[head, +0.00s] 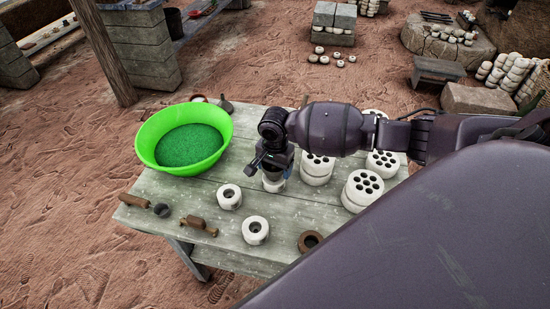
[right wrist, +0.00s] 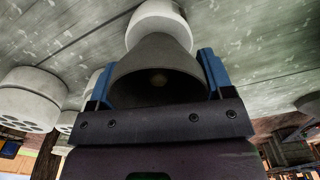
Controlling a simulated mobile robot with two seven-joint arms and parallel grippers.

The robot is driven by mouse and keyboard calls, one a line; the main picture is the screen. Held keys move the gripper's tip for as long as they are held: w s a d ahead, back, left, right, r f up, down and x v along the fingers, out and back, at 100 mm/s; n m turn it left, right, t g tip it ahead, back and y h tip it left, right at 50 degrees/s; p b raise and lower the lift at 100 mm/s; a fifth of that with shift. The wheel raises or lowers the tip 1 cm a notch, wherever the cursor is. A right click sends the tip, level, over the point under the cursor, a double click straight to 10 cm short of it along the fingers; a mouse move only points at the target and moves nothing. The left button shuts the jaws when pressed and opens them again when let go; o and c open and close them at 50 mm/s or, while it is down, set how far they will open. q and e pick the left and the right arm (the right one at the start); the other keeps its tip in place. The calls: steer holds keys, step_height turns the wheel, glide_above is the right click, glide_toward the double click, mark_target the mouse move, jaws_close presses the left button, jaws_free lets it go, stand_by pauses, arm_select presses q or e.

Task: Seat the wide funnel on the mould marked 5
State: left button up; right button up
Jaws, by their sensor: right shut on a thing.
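My right gripper (head: 270,165) is over the middle of the table. In the right wrist view its blue fingers (right wrist: 157,85) are shut on a grey funnel (right wrist: 158,60), one finger on each side, with the wide mouth facing the camera. A white round mould (right wrist: 160,18) lies just beyond the funnel's narrow end; I cannot tell whether they touch. In the head view this white mould (head: 273,186) shows under the gripper. Two more white moulds with a central hole, a left one (head: 229,196) and a front one (head: 255,230), stand nearby. No number is legible. My left gripper is not in view.
A green bowl (head: 163,126) of green material stands at the table's left. Several white drums with holes (head: 362,188) stand at the right. A brown ring (head: 310,242) lies in front. Wooden tools (head: 198,225) lie at the front left. The wooden table (head: 170,190) has bare planks between them.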

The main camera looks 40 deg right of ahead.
steer(key=shift+f, duration=0.35)
stand_by(0.3)
steer(key=o, duration=0.7)
